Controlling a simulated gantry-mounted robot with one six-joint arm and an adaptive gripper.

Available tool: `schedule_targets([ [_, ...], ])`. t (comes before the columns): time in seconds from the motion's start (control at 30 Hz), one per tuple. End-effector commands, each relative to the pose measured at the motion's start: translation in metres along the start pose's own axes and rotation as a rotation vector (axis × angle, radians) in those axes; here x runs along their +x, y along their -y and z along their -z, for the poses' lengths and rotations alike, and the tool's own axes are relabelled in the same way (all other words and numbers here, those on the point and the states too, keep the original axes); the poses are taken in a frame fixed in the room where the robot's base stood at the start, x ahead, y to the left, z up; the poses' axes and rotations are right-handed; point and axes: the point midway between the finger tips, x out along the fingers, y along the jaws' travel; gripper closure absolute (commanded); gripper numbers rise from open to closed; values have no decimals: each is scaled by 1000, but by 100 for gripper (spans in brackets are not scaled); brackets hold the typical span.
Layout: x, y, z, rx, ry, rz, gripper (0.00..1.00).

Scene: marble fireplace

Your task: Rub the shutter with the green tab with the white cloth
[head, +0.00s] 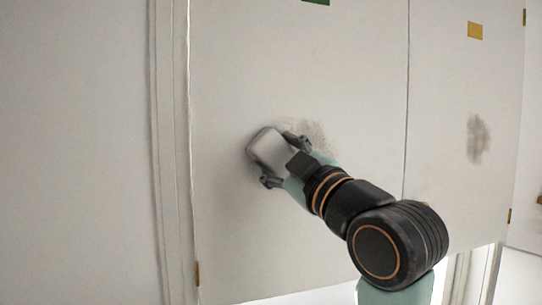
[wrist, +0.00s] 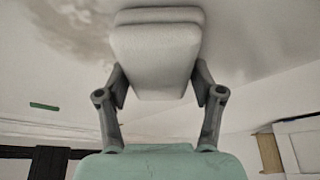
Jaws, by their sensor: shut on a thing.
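The shutter with the green tab (head: 300,65) is a pale panel in the head view; its green tab (head: 316,2) is at the top edge. A dark smudge (head: 312,135) shows on it, partly behind my gripper. My gripper (head: 284,162) is shut on the folded white cloth (head: 266,150) in front of this shutter, left of the visible smudge. In the wrist view the cloth (wrist: 155,60) sits between both fingers, and the smudge (wrist: 70,28) shows at the upper left. The cloth is at or very near the panel; I cannot tell whether it touches.
A second shutter (head: 450,90) stands to the right, with a yellow tab (head: 475,31) and its own dark smudge (head: 478,138). A vertical frame edge (head: 172,150) runs along the left.

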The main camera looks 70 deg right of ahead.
Motion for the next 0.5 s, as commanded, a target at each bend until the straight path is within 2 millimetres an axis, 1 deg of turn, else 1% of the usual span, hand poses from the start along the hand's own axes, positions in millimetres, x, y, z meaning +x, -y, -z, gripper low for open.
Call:
schedule_targets([
  [0.03,-2,-6,-4,-1,3,-3,61],
  [0.17,-6,-15,-12,-1,2,-2,61],
  [0.37,-7,-17,-14,0,0,0,61],
  [0.5,-9,-23,-19,-1,2,-2,61],
])
